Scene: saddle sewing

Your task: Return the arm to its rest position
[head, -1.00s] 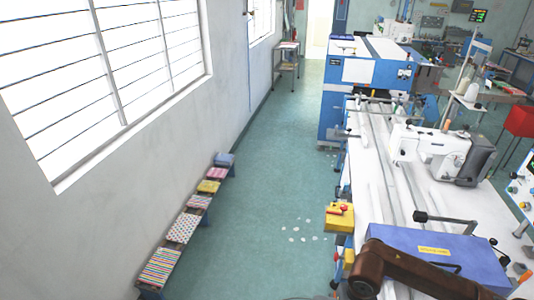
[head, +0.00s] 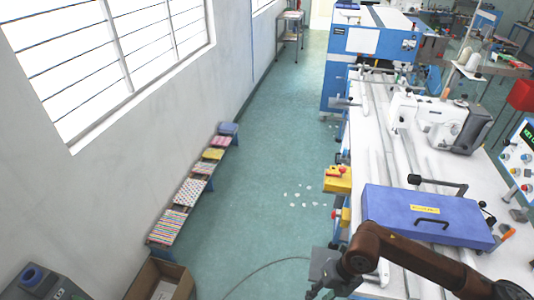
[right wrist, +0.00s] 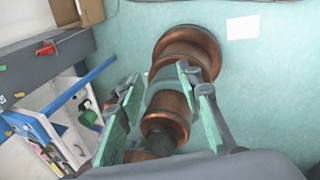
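My right arm comes in from the lower right in the head view, over the front end of the white sewing table (head: 384,272). My right gripper (head: 318,290) hangs past the table's left edge, above the floor, small and partly cut by the frame's bottom. In the right wrist view the right gripper (right wrist: 160,88) has its green-padded fingers spread apart. Copper-coloured round links, which look like my own arm, show behind and between the fingers; I see no work object held. My left arm and gripper are not in view.
A blue case (head: 428,216) lies on the table close behind my right arm. A white sewing machine (head: 430,118) stands farther back. A yellow control box (head: 337,180) juts from the table's left side. A cardboard box (head: 160,280) is at lower left. The green aisle floor (head: 262,225) is largely clear.

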